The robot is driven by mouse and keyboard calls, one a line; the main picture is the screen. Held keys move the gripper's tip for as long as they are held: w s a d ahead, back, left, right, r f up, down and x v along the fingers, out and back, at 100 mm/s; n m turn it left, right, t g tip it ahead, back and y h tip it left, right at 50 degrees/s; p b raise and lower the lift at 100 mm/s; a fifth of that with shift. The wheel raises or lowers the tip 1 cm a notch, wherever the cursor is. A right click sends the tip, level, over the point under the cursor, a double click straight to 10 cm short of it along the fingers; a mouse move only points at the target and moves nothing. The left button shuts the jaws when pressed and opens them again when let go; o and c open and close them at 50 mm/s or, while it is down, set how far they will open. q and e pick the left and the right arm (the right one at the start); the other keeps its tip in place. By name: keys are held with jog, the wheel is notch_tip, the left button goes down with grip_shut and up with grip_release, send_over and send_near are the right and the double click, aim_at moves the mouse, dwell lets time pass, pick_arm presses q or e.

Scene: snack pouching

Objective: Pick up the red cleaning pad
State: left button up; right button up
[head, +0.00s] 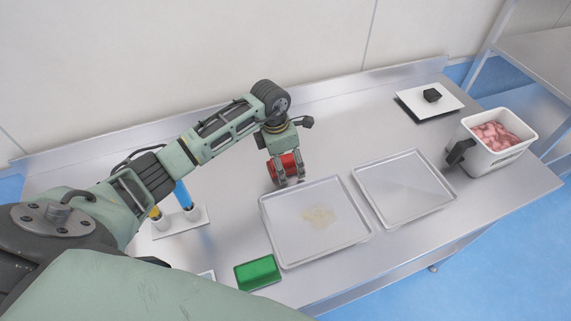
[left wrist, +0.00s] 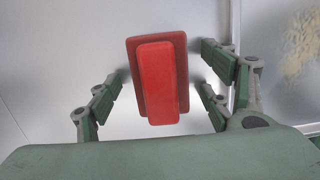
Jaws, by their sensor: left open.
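In the left wrist view the pad (left wrist: 160,80) shows a raised red block on a wider, darker red base. My left gripper (head: 288,182) is open, with its fingers on both sides of the pad. In the left wrist view, gaps show between the fingers (left wrist: 162,88) and the pad. My right gripper is not in view.
A left tray (head: 275,246) with a yellowish smear and an empty right tray (head: 405,190) are beside the pad. A green block (head: 258,273) lies near the front edge. A white bin (head: 497,158) of pinkish pieces and a scale (head: 451,99) with a black object are at right.

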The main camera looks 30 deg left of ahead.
aim_at(285, 156)
pick_arm(q)
jog(key=shift+c, duration=0.2)
jog(key=shift+s, duration=0.15)
jog(key=c, duration=1.2)
jog(key=shift+r+p, duration=0.2)
jog(key=shift+p, duration=0.1)
jog(key=shift+r, duration=0.1)
jog(key=r+b, duration=0.1)
jog(key=r, duration=0.1)
jog(key=shift+w+a+r+b, duration=0.2)
jog(key=shift+w+r+b, duration=0.1)
jog(key=shift+b, duration=0.1)
jog(key=shift+d+r+b, duration=0.35)
jog(key=shift+d+r, duration=0.3)
jog(key=shift+r, duration=0.05)
jog(key=s+d+r+b, duration=0.1)
jog(key=d+r+b, duration=0.2)
jog(key=d+r, duration=0.4)
jog(key=shift+s+d, duration=0.25)
jog(key=shift+d, duration=1.65)
